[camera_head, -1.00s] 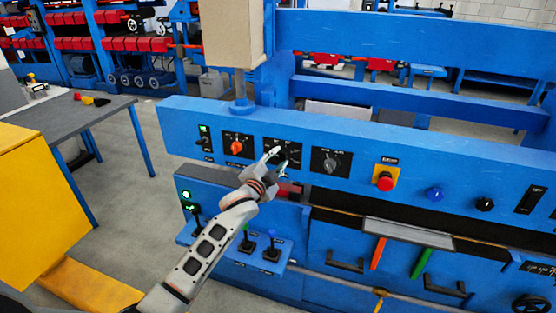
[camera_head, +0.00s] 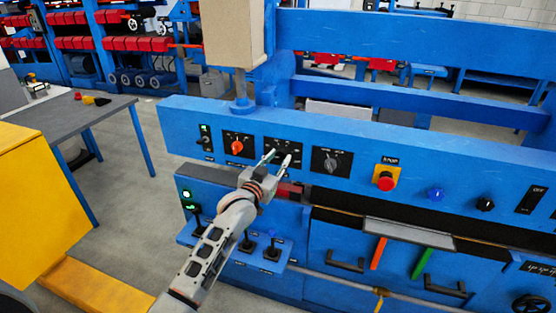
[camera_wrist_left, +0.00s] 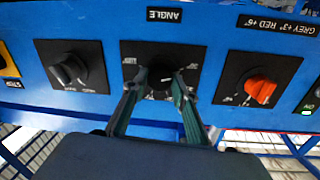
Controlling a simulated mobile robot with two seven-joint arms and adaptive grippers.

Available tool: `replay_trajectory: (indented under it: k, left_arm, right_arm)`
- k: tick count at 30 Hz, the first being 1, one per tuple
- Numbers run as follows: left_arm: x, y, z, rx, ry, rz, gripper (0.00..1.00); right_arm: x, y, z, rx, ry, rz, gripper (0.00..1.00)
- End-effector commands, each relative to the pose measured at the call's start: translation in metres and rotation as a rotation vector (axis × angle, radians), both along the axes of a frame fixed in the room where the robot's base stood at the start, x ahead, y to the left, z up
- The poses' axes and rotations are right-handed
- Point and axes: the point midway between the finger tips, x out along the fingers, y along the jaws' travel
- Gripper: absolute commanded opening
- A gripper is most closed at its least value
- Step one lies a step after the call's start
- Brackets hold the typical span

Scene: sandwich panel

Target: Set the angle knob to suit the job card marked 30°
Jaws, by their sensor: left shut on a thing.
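The angle knob (camera_wrist_left: 160,82) is dark and sits on a black dial plate (camera_wrist_left: 132,54) under a label reading ANGLE (camera_wrist_left: 164,15) in the left wrist view. My left gripper (camera_wrist_left: 157,85) is shut on this knob, one finger on each side. In the head view my left gripper (camera_head: 278,159) reaches the second dial plate (camera_head: 283,146) from the left and hides most of it. The dial's marks are too small to read, and the pointer's direction cannot be told. I cannot make out a job card marked 30°.
Beside it are an orange-red knob (camera_head: 237,147) and a grey knob (camera_head: 330,162). A label (camera_wrist_left: 277,24) reads GREY +3° RED +6°. A red stop button (camera_head: 386,181) is farther right. Joystick levers (camera_head: 272,248) stand below on a ledge.

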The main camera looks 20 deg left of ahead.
Motion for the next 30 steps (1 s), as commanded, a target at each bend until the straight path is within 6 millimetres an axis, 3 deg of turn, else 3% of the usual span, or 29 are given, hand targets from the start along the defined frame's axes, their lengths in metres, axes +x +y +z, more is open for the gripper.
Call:
replay_trajectory:
  k: [23,24,25,30]
  left_arm:
    - [0.0004,0.0004,0.0012,-0.099,0.001,0.0,0.06]
    - [0.0004,0.0004,0.0012,-0.099,0.001,0.0,0.38]
    - [0.0004,0.0004,0.0012,-0.098,0.001,0.0,0.45]
    - [0.0002,0.0002,0.0006,-0.097,0.001,0.0,0.45]
  right_arm:
    - [-0.0004,-0.0038,-0.0005,-0.011,0.0,0.009,0.4]
    - [-0.0004,-0.0037,-0.0005,-0.011,0.0,0.009,0.4]
    - [-0.0004,-0.0036,-0.0004,-0.011,-0.001,0.009,0.4]
    - [-0.0003,-0.0028,-0.0002,-0.009,-0.001,0.008,0.4]
